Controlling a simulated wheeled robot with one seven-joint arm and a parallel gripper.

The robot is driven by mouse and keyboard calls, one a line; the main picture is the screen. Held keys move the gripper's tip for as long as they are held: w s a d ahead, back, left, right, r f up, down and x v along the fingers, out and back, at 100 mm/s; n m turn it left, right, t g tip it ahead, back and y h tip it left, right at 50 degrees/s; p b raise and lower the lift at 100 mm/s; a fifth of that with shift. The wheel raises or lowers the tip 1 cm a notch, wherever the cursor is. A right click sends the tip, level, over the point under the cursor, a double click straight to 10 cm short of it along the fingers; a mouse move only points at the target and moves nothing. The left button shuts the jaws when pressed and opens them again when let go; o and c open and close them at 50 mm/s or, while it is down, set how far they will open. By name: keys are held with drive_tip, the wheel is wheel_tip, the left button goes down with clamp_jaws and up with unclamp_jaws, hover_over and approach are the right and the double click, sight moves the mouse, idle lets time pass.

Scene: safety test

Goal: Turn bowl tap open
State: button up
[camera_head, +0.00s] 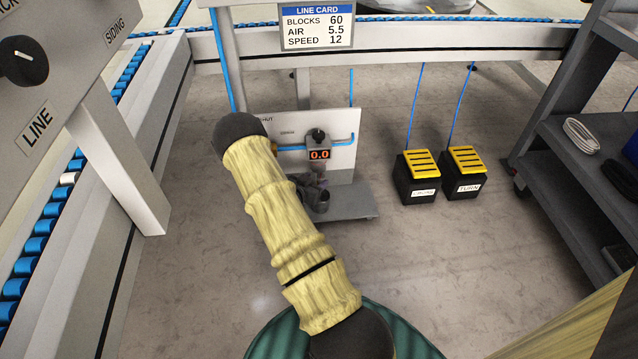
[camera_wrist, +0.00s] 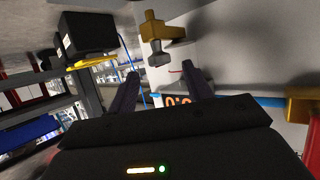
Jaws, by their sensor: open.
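A brass-coloured tap-like fitting (camera_wrist: 155,30) with a grey stub shows at the top middle of the wrist view, against a pale panel. It looks like the bowl tap, but I cannot be sure. My gripper (camera_wrist: 162,72) is open, its two dark fingers apart and nothing held between them. The fitting appears beyond the fingertips, apart from them. A regulator with an orange 0.0 display (camera_head: 319,154) sits on the white panel (camera_head: 345,122) in the head view; its display (camera_wrist: 178,102) is partly hidden behind my gripper body in the wrist view. My arm hides the panel's left part.
Another brass part (camera_wrist: 304,105) shows at the right of the wrist view. Two black pedals with yellow tops (camera_head: 421,163) (camera_head: 465,160) stand on the floor. A grey shelf cart (camera_head: 560,135) is at right, and a conveyor frame (camera_head: 160,110) at left.

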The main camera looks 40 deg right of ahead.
sight(321, 176)
drive_tip(key=b+x, duration=0.1)
drive_tip(key=x, duration=0.2)
drive_tip(key=shift+d, duration=0.2)
drive_tip(key=shift+a, duration=0.2)
drive_tip(key=c, duration=1)
drive_tip(key=shift+o, duration=0.2)
drive_tip(key=shift+s+d+r+n+t+p, duration=0.1)
drive_tip(key=shift+d+n+t+p, duration=0.05)
drive_tip(key=shift+n+t+p, duration=0.3)
drive_tip(key=shift+s+n+t+y, duration=0.1)
drive_tip(key=shift+n+t+y, duration=0.15)
drive_tip(key=shift+t+y, duration=0.1)
drive_tip(key=o, duration=1)
drive_tip(key=shift+c, duration=0.2)
drive_tip(key=shift+p, duration=0.3)
